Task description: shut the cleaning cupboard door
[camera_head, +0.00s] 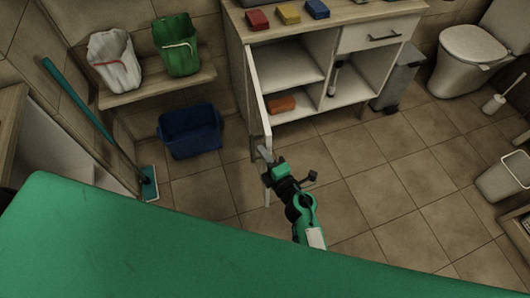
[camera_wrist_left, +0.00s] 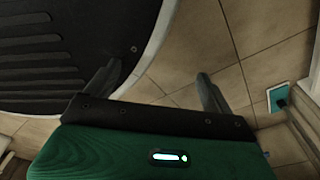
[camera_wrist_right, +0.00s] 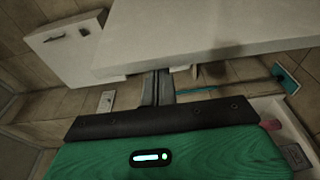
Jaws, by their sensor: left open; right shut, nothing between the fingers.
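The cleaning cupboard (camera_head: 300,25) is a white cabinet with a wooden top, and its front is open. Its white door (camera_head: 257,90) stands swung out at the left side, seen nearly edge-on. My right gripper (camera_head: 264,153) is shut and empty at the near free end of the door. In the right wrist view the closed fingers (camera_wrist_right: 157,86) lie just by the edge of a large white panel (camera_wrist_right: 210,35), which appears to be the door; I cannot tell if they touch. My left gripper (camera_wrist_left: 158,90) is open and empty above the floor, out of the head view.
An orange-brown block (camera_head: 281,105) and a dark-and-white item (camera_head: 334,78) are inside the cupboard. A blue basin (camera_head: 190,131) and a teal mop (camera_head: 149,183) are left of the door. A grey bin (camera_head: 398,78) stands at right. Floor before the cupboard is clear.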

